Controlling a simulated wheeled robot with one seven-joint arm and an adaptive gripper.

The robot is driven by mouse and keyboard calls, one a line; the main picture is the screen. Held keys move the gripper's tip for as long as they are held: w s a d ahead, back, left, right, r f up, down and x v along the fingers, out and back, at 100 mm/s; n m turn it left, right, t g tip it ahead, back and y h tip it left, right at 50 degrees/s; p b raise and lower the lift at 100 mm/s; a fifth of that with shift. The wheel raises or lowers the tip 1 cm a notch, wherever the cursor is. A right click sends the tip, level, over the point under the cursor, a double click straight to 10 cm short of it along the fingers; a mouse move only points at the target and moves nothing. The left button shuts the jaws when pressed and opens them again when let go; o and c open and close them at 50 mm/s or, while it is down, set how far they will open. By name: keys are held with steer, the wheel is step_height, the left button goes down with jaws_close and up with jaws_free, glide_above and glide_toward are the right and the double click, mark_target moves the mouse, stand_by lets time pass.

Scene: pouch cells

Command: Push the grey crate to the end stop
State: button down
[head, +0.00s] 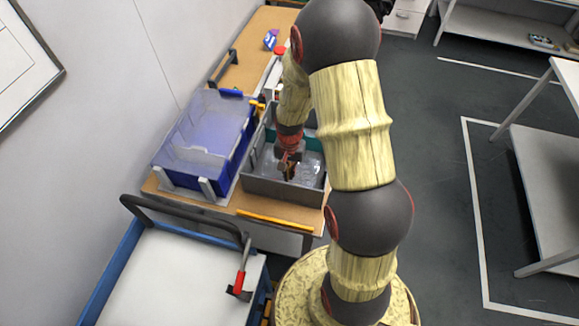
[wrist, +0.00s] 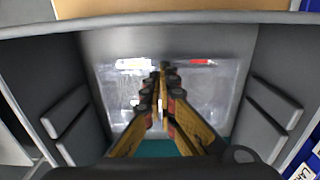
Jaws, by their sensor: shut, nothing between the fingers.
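The grey crate (head: 285,190) stands on the wooden table, right of the blue bin. In the wrist view its grey walls (wrist: 60,100) surround my fingers, and a clear, shiny pouch-like item (wrist: 115,88) lies on its floor. My gripper (head: 288,174) points down into the crate; its fingertips (wrist: 163,68) are together with nothing between them. I cannot tell whether they touch the crate. My arm hides part of the crate's right and far sides. A yellow-orange bar (head: 275,219) lies along the table's near edge; I cannot tell whether it is the end stop.
A blue bin (head: 208,135) with a clear lid stands left of the crate. A white-topped cart (head: 170,285) with a dark handle and a red-handled tool (head: 239,284) is in front. A red-capped item (head: 280,51) stands farther back.

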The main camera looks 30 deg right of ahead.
steer(key=shift+s+a+f, duration=0.2)
steer(key=shift+s+a, duration=1.1)
steer(key=shift+a, duration=0.2)
steer(key=s+a+p, duration=0.1)
steer(key=s+a, duration=0.4)
steer(key=a, duration=0.1)
steer(key=shift+s, duration=0.3)
steer(key=w+d, duration=0.3)
steer(key=shift+r, duration=0.35)
step_height(320, 180, up, 9)
steer(key=p, duration=0.2)
steer(key=shift+s+r, duration=0.1)
steer(key=shift+s, duration=0.05)
steer(key=shift+a, duration=0.1)
